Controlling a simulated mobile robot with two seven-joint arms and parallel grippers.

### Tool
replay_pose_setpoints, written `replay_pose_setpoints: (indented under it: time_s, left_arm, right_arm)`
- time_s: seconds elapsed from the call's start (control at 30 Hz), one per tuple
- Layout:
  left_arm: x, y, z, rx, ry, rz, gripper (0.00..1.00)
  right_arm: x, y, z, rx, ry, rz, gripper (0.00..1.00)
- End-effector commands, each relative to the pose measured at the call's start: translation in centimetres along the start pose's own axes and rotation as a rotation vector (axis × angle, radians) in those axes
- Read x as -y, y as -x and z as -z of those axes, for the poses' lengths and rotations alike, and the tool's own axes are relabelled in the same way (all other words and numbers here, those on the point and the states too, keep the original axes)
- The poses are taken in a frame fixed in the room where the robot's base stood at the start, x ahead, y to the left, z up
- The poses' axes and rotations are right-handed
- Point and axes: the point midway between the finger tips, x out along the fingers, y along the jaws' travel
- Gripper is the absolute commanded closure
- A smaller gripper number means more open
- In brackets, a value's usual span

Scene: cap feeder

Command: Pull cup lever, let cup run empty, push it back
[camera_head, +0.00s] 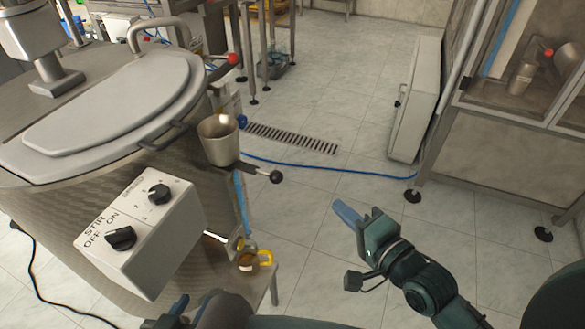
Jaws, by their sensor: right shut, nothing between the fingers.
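A metal cup (219,142) hangs upright at the right side of the large steel kettle (60,210). Its inside looks grey, and I cannot tell whether it holds anything. A lever with a black ball knob (276,177) sticks out to the right just below the cup. My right gripper (347,214) is shut and empty, with blue fingers, to the right of and lower in the picture than the knob, clear of it. My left gripper (179,306) shows only partly at the bottom edge, below the control box; its finger opening is hidden.
A white control box (142,235) with two black knobs juts from the kettle. A yellow-handled valve (254,259) sits below the cup. A blue hose (330,168) crosses the tiled floor by a drain grate (290,137). A glazed cabinet (520,110) stands at right.

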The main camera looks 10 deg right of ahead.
Motion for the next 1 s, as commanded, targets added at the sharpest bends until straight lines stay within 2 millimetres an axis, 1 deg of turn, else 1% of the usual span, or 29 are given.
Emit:
replay_pose_setpoints:
  time_s: [0.13, 0.23, 0.37, 0.6, 0.67, 0.7, 0.8, 1.0]
  left_arm:
    - [-0.1, -0.1, -0.2, 0.0, 0.003, -0.004, 0.64]
    - [-0.3, 0.1, -0.4, 0.006, 0.006, -0.007, 0.64]
    - [-0.6, 0.2, -0.7, 0.012, 0.009, -0.011, 0.64]
    - [-0.5, 0.1, -0.9, 0.012, 0.011, -0.011, 0.64]
    - [-0.5, 0.0, -0.9, 0.012, 0.012, -0.011, 0.64]
    - [-0.5, 0.0, -0.9, 0.012, 0.013, -0.011, 0.64]
    - [-0.5, 0.0, -0.9, 0.011, 0.013, -0.009, 0.64]
    - [-0.3, 0.0, -0.8, 0.009, 0.013, -0.006, 0.64]
  right_arm:
    - [0.2, -0.2, -0.2, 0.004, -0.039, 0.009, 1.0]
    - [0.2, -1.1, -0.1, 0.004, -0.039, 0.009, 1.0]
    - [0.3, -3.4, -0.1, 0.003, -0.039, 0.012, 1.0]
    - [0.3, -8.7, -0.1, 0.003, -0.036, 0.01, 1.0]
    - [0.3, -9.8, -0.2, 0.004, -0.036, 0.009, 1.0]
    - [0.3, -10.4, -0.5, 0.005, -0.038, 0.008, 1.0]
    - [0.3, -11.4, -1.8, 0.005, -0.04, 0.007, 1.0]
    - [0.3, -12.5, -2.9, 0.004, -0.037, 0.006, 1.0]
